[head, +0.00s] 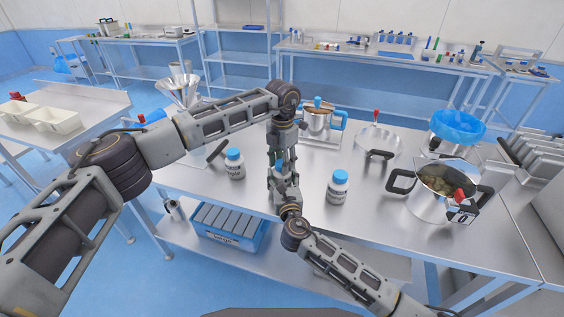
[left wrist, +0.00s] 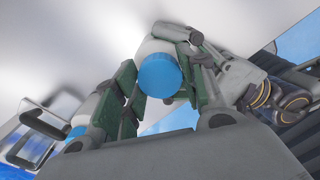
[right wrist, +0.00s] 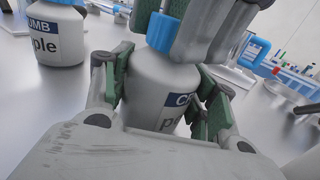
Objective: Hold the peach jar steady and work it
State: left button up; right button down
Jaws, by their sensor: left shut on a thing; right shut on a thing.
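A white jar with a blue lid stands between my two grippers. In the right wrist view the jar (right wrist: 150,88) looks roughly upright, its label partly hidden, with a word starting with "p". My right gripper (right wrist: 160,100) is shut around the jar's body, green pads on both sides. My left gripper (head: 279,165) comes down from above and is shut on the blue lid (left wrist: 160,75), between its green pads in the left wrist view. In the head view the grippers hide most of this jar.
Two similar blue-lidded jars stand apart on the table, one left (head: 235,164) and one right (head: 338,187). A blue bin (head: 228,228) of grey packs sits on the lower shelf.

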pick_arm(q)
jog(key=shift+m, duration=0.5)
jog(key=o, duration=1.2)
jog(key=shift+r, duration=6)
pick_arm(e)
jog(key=shift+c, duration=1.9)
grip_release()
